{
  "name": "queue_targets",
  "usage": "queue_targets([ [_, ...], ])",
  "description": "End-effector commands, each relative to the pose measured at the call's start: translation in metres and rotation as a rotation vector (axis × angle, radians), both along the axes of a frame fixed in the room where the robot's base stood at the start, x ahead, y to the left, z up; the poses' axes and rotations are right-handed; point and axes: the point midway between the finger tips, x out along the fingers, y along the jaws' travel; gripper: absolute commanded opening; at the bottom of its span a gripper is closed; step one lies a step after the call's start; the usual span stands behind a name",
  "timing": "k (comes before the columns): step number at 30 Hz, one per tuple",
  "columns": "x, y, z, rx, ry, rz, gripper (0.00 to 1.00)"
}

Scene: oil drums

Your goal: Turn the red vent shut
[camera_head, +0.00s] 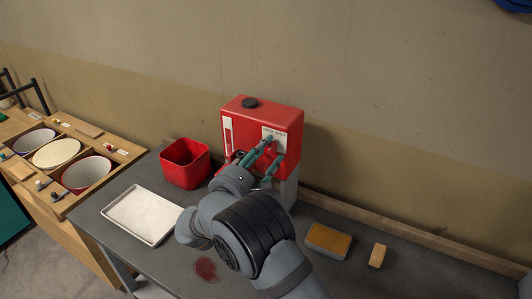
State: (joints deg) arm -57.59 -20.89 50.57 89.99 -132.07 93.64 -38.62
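A red drum (240,122), box-shaped with a black cap (249,102) on top, stands on a grey stand (291,190) against the wall. Its front has a white strip and a white label (272,135). My gripper (275,150), with teal fingers, is at the drum's front, just below and over part of the label. The fingertips are some way apart. A red vent is not clearly visible; the fingers and wrist cover part of the drum's front. I cannot tell whether anything is between the fingers.
A red bin (185,163) and a white tray (141,215) are left of my arm. A dark red spill (206,269) lies on the grey table. A tan sponge-like block in a tray (328,240) and a small wooden block (377,255) lie right. A wooden rack with bowls (57,153) stands left.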

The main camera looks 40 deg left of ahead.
Motion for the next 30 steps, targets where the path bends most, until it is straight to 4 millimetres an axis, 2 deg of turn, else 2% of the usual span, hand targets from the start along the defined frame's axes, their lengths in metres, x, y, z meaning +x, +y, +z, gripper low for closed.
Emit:
queue_targets([
  [7,0.001,0.0,0.003,0.004,-0.003,-0.001,0.44],
  [11,-0.006,0.0,0.003,0.005,-0.003,0.001,0.44],
  [14,-0.021,-0.001,0.004,0.005,-0.004,0.004,0.44],
  [24,-0.091,-0.01,0.003,0.004,-0.002,0.003,0.44],
  [30,-0.114,-0.013,0.002,0.002,-0.002,0.001,0.44],
])
